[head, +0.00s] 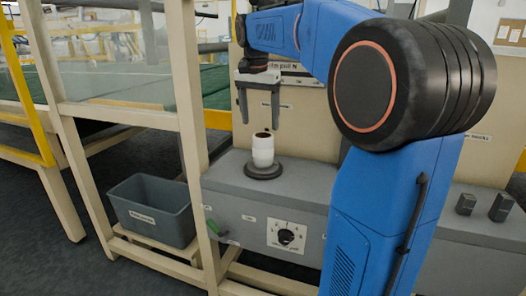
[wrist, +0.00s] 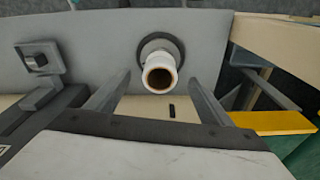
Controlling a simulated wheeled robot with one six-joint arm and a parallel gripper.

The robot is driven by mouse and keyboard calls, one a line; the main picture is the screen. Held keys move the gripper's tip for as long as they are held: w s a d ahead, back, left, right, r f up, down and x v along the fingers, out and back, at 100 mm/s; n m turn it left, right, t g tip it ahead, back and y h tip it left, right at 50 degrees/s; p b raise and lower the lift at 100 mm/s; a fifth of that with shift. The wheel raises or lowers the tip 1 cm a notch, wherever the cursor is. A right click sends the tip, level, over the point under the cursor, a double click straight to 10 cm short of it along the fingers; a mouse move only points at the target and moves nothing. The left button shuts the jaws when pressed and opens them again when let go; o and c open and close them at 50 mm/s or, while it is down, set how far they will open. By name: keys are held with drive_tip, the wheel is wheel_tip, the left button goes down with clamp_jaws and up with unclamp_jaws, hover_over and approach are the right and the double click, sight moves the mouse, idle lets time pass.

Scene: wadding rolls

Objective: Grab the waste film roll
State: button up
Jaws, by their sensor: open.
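The film roll (head: 263,149) is a white upright cylinder with a brown core at its top. It stands on a dark round base (head: 263,171) on a grey cabinet top. My gripper (head: 259,126) points down above the roll, its two grey fingers apart and empty. The fingertips look a little higher than the roll's top or near it. In the wrist view the roll (wrist: 160,72) shows its open brown core, in line with the gap between my fingers (wrist: 157,85) and beyond them. The dark base (wrist: 147,43) shows behind it.
The grey cabinet (head: 240,222) has a dial (head: 287,236) on its front. A grey bin (head: 152,211) stands on a low shelf at the left. A cream frame post (head: 188,110) rises left of the roll. Two small dark blocks (head: 466,204) sit on the right.

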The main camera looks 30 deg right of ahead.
sight(264, 146)
drive_tip(key=f, duration=0.2)
drive_tip(key=w+d+f, duration=0.1)
drive_tip(key=f, duration=0.3)
drive_tip(key=shift+w+d, duration=0.2)
drive_tip(key=shift+d, duration=0.1)
drive_tip(key=shift+w+d+f, duration=0.1)
drive_tip(key=shift+d+f, duration=0.1)
drive_tip(key=shift+f, duration=0.7)
drive_tip(key=shift+w+d+f, duration=0.1)
drive_tip(key=shift+d+f, duration=0.1)
drive_tip(key=shift+f, duration=0.75)
drive_tip(key=shift+w+d+f, duration=0.1)
drive_tip(key=shift+d+f, duration=0.1)
drive_tip(key=shift+f, duration=0.7)
drive_tip(key=shift+c, duration=0.7)
